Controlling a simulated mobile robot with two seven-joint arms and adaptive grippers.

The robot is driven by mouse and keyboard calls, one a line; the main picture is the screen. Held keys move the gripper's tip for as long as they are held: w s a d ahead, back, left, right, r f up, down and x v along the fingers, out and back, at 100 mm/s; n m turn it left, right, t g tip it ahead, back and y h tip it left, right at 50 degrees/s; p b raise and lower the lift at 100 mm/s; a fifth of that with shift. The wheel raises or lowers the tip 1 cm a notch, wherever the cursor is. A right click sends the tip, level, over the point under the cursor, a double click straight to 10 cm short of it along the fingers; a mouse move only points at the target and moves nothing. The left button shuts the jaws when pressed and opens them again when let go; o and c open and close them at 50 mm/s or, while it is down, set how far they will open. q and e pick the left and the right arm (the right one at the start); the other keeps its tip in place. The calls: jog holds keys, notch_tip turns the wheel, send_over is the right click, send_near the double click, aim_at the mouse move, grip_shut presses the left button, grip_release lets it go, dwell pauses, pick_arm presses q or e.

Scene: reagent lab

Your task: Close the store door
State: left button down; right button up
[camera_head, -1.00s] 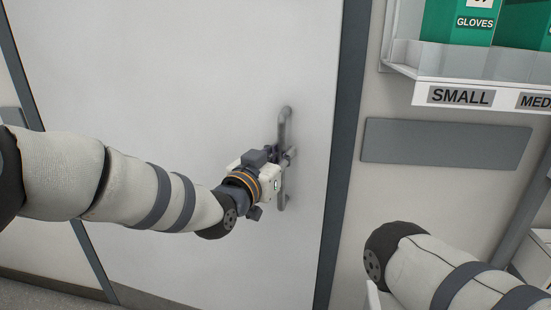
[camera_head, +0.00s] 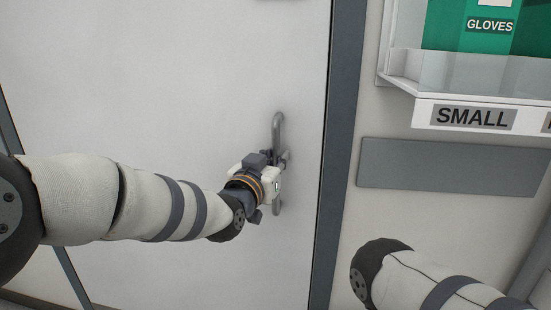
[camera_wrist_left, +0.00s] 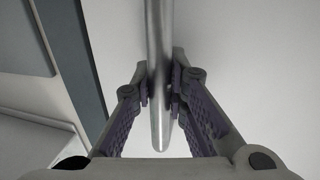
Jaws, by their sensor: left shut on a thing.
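The store door (camera_head: 170,90) is a large pale panel filling the left and middle of the head view. Its right edge lies along a dark grey frame strip (camera_head: 327,150), with no clear gap visible. A vertical grey bar handle (camera_head: 278,128) is mounted near that edge. My left gripper (camera_head: 276,178) is at the handle's lower half. In the left wrist view its two fingers (camera_wrist_left: 160,90) are closed around the handle (camera_wrist_left: 158,40), one on each side. The handle's lower end shows below the fingers. My right gripper is out of view; only part of my right arm shows at the lower right.
Right of the door frame, a clear glove dispenser (camera_head: 465,85) labelled SMALL holds a green GLOVES box (camera_head: 470,28). Below it a grey panel (camera_head: 450,166) is fixed to the wall. A grey strip (camera_head: 40,190) runs down the far left.

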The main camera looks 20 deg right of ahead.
pick_arm(q)
jog(key=shift+w+r, duration=0.1)
jog(key=shift+r, duration=0.2)
jog(key=c, duration=1.7)
grip_release()
jog(key=shift+o, duration=0.7)
jog(key=shift+w+d+f, duration=0.2)
jog(key=shift+w+f, duration=0.05)
jog(key=shift+s, duration=0.1)
jog(key=shift+a, duration=0.1)
